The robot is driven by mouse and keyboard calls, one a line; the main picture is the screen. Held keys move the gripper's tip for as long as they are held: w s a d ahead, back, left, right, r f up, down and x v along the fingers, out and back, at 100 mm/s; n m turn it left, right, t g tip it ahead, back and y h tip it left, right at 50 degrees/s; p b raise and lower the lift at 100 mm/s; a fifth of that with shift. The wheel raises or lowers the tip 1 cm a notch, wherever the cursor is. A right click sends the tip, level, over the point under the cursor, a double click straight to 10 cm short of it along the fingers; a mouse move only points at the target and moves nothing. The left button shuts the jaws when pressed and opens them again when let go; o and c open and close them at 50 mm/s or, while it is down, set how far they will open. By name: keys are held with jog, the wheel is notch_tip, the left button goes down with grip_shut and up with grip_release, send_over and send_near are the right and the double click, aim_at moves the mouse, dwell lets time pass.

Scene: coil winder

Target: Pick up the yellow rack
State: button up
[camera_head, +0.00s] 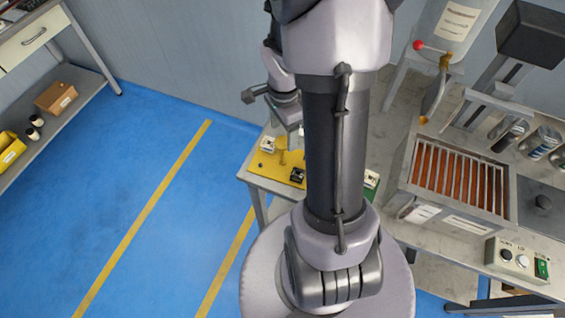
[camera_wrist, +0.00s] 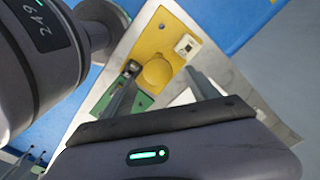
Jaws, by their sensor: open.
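The yellow rack (camera_head: 268,172) is a flat yellow plate on the end of a small table, with an upright yellow post. A white block and a dark block sit on it. In the wrist view the rack (camera_wrist: 150,47) shows its round yellow post top (camera_wrist: 157,71), the white block (camera_wrist: 187,45) and the dark block (camera_wrist: 131,68). My gripper (camera_wrist: 163,85) is open and empty, its fingers apart toward the rack's near side. In the head view my gripper is above the rack, partly hidden by my arm. I cannot tell the exact gap to the post.
A green plate (camera_wrist: 139,103) lies beside the rack on the table (camera_wrist: 217,62). To the right, a bench holds a slotted metal box (camera_head: 458,178) and a control box (camera_head: 520,262). A shelf (camera_head: 60,112) with a cardboard box stands left. Blue floor between is clear.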

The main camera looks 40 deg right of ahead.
aim_at(282, 142)
jog(key=f, duration=0.1)
jog(key=f+b, duration=0.1)
jog(key=f, duration=0.1)
jog(key=f+b, duration=0.1)
jog(key=f, duration=0.1)
jog(key=shift+s+a, duration=0.1)
jog(key=shift+a, duration=0.2)
jog(key=shift+r, duration=0.1)
grip_shut()
